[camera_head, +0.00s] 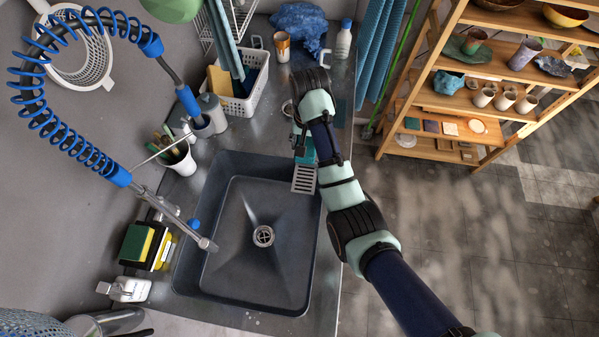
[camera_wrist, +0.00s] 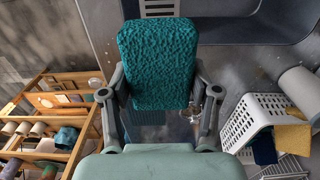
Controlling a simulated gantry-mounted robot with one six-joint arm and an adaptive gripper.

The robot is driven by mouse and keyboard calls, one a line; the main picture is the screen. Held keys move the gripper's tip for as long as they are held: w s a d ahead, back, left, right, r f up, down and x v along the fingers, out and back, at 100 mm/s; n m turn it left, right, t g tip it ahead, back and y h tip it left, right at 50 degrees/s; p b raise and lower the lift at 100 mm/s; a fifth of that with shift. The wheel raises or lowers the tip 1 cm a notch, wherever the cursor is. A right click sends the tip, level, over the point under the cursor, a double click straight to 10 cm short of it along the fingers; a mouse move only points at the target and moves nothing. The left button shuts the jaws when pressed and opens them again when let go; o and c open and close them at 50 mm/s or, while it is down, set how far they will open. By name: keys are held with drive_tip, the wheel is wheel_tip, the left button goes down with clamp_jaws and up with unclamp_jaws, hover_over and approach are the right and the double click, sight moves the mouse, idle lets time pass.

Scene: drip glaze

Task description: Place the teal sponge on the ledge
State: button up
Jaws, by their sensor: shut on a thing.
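The teal sponge (camera_wrist: 157,62) fills the upper middle of the wrist view, its rough broad face toward the camera. My gripper (camera_wrist: 159,95) is shut on it, one finger at each side. In the head view, a sliver of the sponge (camera_head: 308,151) shows below my gripper (camera_head: 302,143), above the far right corner of the sink; my arm hides most of it. I cannot tell for certain which surface is the ledge, or whether the sponge touches anything beneath it.
The dark sink (camera_head: 230,250) has a grey slotted piece (camera_head: 304,179) at its far right corner. A white basket (camera_head: 243,104) stands on the counter beyond. A blue-coiled faucet (camera_head: 205,243) reaches over the sink's left side. A wooden shelf (camera_head: 490,72) stands at right.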

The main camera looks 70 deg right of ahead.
sight(305, 177)
wheel_tip(305, 177, down, 19)
drive_tip(key=b, duration=0.5)
drive_tip(key=shift+r, duration=0.2)
drive_tip(key=shift+f, duration=0.1)
drive_tip(key=o, duration=1.1)
wheel_tip(305, 177, up, 12)
drive_tip(key=p, duration=0.3)
